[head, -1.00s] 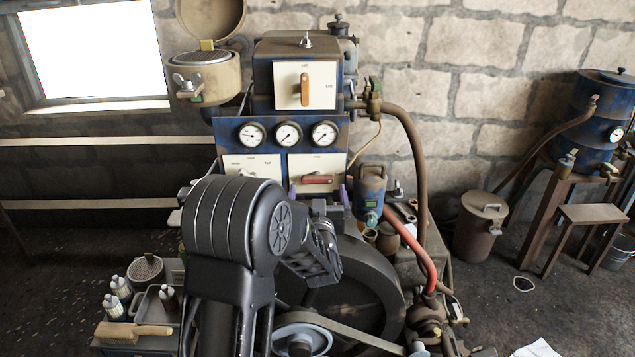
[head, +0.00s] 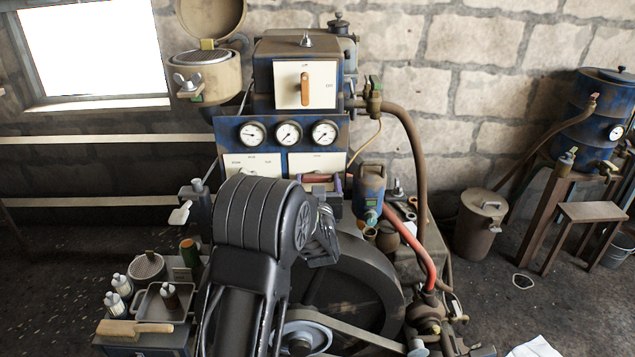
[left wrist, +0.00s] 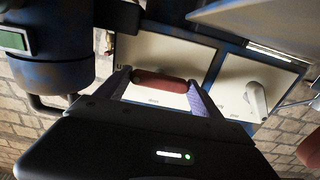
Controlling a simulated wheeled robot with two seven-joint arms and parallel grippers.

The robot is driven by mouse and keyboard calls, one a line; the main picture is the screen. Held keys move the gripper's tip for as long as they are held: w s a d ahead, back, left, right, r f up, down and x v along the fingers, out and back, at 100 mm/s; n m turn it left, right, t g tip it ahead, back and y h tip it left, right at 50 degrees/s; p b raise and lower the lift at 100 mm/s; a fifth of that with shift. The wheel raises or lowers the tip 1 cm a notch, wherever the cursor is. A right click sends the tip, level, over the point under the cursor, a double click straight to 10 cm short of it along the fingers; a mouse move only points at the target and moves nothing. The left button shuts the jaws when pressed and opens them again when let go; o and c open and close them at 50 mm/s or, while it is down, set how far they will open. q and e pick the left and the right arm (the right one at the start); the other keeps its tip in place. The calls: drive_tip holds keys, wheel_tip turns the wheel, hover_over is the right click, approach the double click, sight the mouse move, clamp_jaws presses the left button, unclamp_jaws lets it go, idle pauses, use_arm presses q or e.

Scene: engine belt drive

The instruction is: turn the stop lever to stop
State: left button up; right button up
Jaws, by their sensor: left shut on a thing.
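The stop lever, a red horizontal handle (left wrist: 160,83), sits on a cream plate (head: 318,161) at the lower right of the blue control panel. In the left wrist view, my left gripper (left wrist: 162,90) has its two purple-padded fingers at the two ends of the handle, shut on it. In the head view, the left gripper (head: 320,182) reaches the plate from below and its wrist hides the plate's lower part. The plate's lettering is too small to read surely. My right gripper is not in view.
Left of this plate is a second cream plate (head: 252,162) with a pale lever (left wrist: 257,101). Above are gauges (head: 288,133) and an orange-handled switch (head: 305,90). A blue canister (head: 369,187) stands close on the right. A large flywheel (head: 365,280) and belt lie below.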

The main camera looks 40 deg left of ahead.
use_arm(q)
drive_tip(key=c, duration=0.7)
drive_tip(key=shift+f+n+b, duration=0.2)
drive_tip(key=shift+n+b, duration=0.2)
drive_tip(key=shift+b, duration=0.4)
drive_tip(key=n+b, duration=1.4)
drive_tip(key=b, duration=0.5)
drive_tip(key=shift+f+b, duration=0.1)
drive_tip(key=shift+b, duration=0.25)
drive_tip(key=shift+n+b, duration=0.9)
drive_tip(key=shift+n, duration=0.2)
drive_tip(key=shift+r+n+b, duration=0.2)
drive_tip(key=shift+n+b, duration=0.2)
drive_tip(key=shift+n, duration=0.1)
drive_tip(key=o, duration=1.3)
drive_tip(key=shift+r, duration=0.1)
